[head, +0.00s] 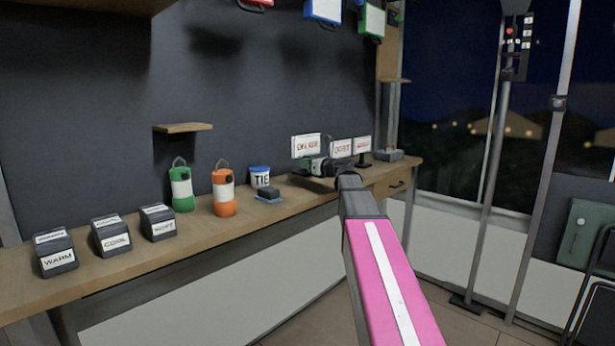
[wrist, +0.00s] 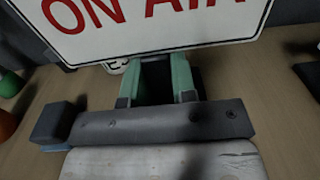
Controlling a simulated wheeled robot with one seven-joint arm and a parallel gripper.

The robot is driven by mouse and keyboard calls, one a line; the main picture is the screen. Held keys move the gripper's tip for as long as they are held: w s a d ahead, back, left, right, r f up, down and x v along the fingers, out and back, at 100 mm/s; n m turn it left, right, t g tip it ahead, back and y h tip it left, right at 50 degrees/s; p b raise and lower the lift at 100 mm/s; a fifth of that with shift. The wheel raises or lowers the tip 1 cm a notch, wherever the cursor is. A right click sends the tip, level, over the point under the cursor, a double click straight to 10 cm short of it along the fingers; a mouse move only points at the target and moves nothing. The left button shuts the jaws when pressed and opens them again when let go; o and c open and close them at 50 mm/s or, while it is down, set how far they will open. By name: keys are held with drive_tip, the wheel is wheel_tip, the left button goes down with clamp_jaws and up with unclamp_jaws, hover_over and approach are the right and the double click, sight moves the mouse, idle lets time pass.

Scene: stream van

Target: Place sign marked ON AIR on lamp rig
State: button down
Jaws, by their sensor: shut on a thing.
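The white sign marked ON AIR (head: 306,145) in red stands over the far part of the bench. It fills the top of the wrist view (wrist: 150,38), cut off by the edge. My gripper (head: 322,166) is shut on the sign's lower part, its two greenish fingers (wrist: 157,80) showing just below the panel in the wrist view. I cannot tell whether the sign touches the bench. A tall pole stand (head: 493,160) at the right carries a dark panel with small coloured lights (head: 516,45); it may be the lamp rig, but no label confirms this.
Two other signs (head: 341,148) (head: 362,145) stand right of the ON AIR sign. A shelf (head: 184,128) juts above.

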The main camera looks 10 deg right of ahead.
drive_tip(key=shift+w+d+f, duration=0.1)
drive_tip(key=shift+w+f, duration=0.55)
drive_tip(key=shift+w, duration=0.35)
drive_tip(key=shift+f, duration=2)
drive_tip(key=c, duration=0.9)
unclamp_jaws()
drive_tip(key=shift+f, duration=0.1)
drive_tip(key=v, duration=1.2)
